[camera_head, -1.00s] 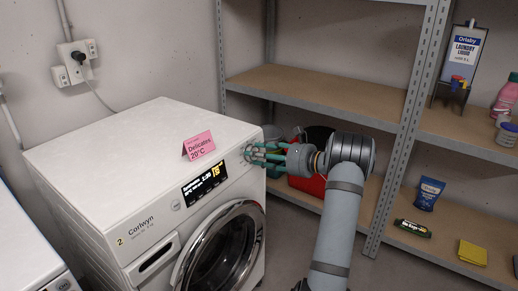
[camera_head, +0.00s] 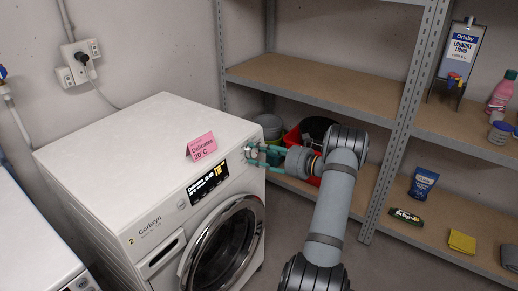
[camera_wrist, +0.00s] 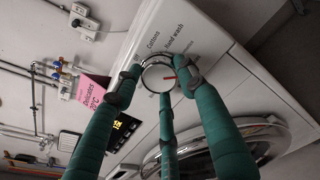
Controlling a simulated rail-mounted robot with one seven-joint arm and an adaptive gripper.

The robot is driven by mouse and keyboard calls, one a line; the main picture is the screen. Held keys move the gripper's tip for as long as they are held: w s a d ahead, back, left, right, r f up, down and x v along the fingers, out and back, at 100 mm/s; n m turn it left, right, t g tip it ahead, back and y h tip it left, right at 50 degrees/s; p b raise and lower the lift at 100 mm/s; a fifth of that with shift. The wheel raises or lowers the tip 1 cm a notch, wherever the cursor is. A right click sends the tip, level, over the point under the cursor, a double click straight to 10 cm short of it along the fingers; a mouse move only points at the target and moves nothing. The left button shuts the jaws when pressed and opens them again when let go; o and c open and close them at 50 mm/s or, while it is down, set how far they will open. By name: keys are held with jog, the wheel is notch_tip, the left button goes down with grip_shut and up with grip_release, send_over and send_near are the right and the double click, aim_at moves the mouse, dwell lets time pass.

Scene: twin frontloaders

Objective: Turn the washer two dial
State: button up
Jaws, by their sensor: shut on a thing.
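Washer two (camera_head: 110,150) is the white machine marked "2", with a round glass door and a lit display (camera_head: 207,182) on its front. There the fingers mostly hide the dial.
A pink card (camera_head: 202,146) reading "Delicates 20°C" stands on the washer's top near the display. A second white machine (camera_head: 25,245) is at the lower left. Metal shelving (camera_head: 310,85) stands behind and right, with a red bin (camera_head: 293,137) low beside the gripper.

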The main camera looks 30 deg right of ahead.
jog(key=shift+s+f+m, duration=0.1)
jog(key=shift+f+m, duration=0.1)
jog(key=shift+m, duration=0.3)
jog(key=o, duration=1.2)
jog(key=shift+r, duration=0.1)
jog(key=shift+c, duration=0.2)
jog(key=v, duration=1.2)
jog(key=x, duration=1.2)
